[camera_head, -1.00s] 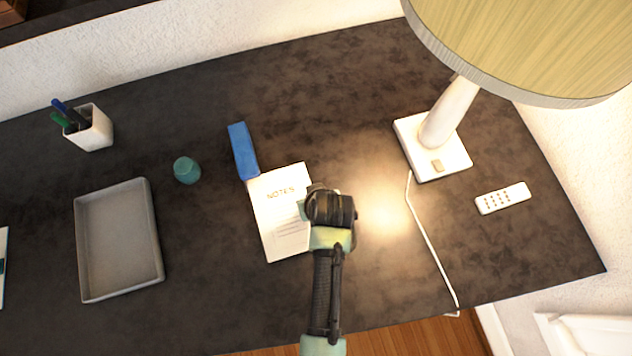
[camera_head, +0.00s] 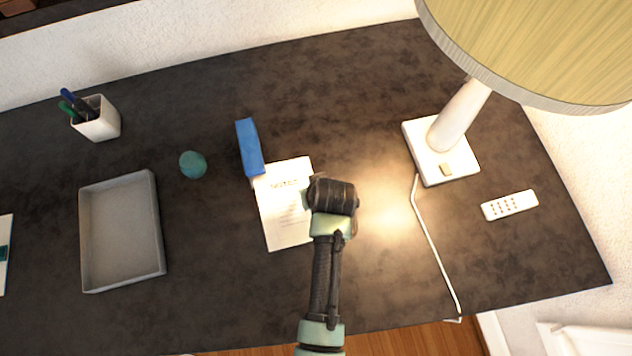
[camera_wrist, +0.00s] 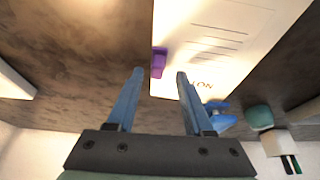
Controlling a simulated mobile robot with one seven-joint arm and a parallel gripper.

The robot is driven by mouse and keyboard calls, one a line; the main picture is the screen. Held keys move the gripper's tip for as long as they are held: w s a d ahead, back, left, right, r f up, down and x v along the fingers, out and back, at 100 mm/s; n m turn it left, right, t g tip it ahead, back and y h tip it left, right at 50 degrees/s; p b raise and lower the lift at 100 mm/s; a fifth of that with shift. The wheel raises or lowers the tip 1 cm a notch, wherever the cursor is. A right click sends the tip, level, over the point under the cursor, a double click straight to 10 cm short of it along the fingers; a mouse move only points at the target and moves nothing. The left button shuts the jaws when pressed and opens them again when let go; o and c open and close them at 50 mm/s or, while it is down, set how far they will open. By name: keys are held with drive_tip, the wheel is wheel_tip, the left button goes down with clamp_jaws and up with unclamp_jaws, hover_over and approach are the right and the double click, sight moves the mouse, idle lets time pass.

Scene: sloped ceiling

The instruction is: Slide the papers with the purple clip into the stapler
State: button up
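The white papers (camera_head: 284,222), headed NOTES, lie flat on the dark desk, with their top left corner at the near end of the blue stapler (camera_head: 249,147). I cannot tell whether that corner is inside the stapler. In the wrist view the purple clip (camera_wrist: 159,60) sits on the edge of the papers (camera_wrist: 212,45); the head view hides it behind my wrist. My gripper (camera_wrist: 160,73) is open, its two blue fingers either side of the clip's line, with the clip just beyond the tips. Contact is not visible. The stapler (camera_wrist: 222,116) shows partly behind the right finger.
A teal round object (camera_head: 193,164), a grey tray (camera_head: 88,240) and a white pen cup (camera_head: 101,122) stand to the left. A lamp (camera_head: 457,118) with its cord (camera_head: 431,240) and a white remote (camera_head: 510,205) are to the right. Desk between papers and cord is bare.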

idle(0.3)
drive_tip(key=v, duration=1.3)
idle(0.3)
drive_tip(key=w+r+m+t, duration=0.1)
drive_tip(key=w+r+t, duration=0.35)
drive_tip(key=r, duration=0.65)
drive_tip(key=w+r+t+h, duration=0.1)
drive_tip(key=w+r+t, duration=0.2)
drive_tip(key=w+r, duration=0.5)
drive_tip(key=w+r+m+t, duration=0.1)
drive_tip(key=w+r+t, duration=0.25)
drive_tip(key=r, duration=0.95)
drive_tip(key=s+r+t, duration=0.4)
drive_tip(key=r, duration=0.6)
drive_tip(key=s+r+m+t, duration=0.1)
drive_tip(key=s+r+t, duration=0.3)
drive_tip(key=r, duration=0.7)
drive_tip(key=s+r+t, duration=0.4)
drive_tip(key=r, duration=0.6)
drive_tip(key=shift+s+r+m+h, duration=0.2)
drive_tip(key=shift+r+m+h, duration=0.1)
drive_tip(key=shift+m, duration=0.1)
drive_tip(key=shift+s+a+f, duration=0.1)
